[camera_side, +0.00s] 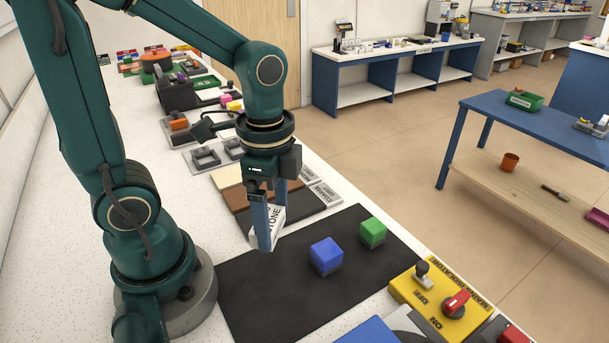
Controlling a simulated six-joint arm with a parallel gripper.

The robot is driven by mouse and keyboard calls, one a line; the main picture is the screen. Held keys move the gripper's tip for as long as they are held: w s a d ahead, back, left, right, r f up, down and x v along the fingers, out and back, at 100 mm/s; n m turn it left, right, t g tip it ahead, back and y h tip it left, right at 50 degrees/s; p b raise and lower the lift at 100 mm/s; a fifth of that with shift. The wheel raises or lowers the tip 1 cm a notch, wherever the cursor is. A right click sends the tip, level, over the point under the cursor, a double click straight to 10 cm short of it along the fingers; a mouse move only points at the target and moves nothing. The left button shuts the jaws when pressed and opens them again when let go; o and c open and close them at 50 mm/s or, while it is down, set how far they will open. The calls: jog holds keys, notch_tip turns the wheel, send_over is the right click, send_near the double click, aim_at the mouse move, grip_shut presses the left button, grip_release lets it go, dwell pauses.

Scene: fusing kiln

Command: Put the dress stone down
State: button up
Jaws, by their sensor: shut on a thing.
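The dress stone (270,217) is a pale block with dark lettering, of which "STONE" can be read. My gripper (268,224) points down with its two blue fingers shut on the stone. The stone is held tilted, near the back left edge of the black mat (262,304). Part of the stone is hidden behind the near finger. I cannot tell whether its lower end touches the surface.
A blue block (326,256) and a green block (373,232) stand on the mat. A yellow switch panel (440,298) with a red knob lies at the front right. Brown and dark slabs (240,196) lie behind the gripper. The mat's front left is clear.

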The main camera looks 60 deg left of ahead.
jog(key=d+f, duration=0.2)
jog(key=d, duration=0.1)
jog(key=d+f, duration=0.1)
jog(key=d, duration=0.1)
jog(key=shift+w, duration=0.2)
jog(key=shift+f, duration=2.05)
jog(key=shift+f, duration=0.2)
jog(key=o, duration=1)
jog(key=shift+r, duration=0.1)
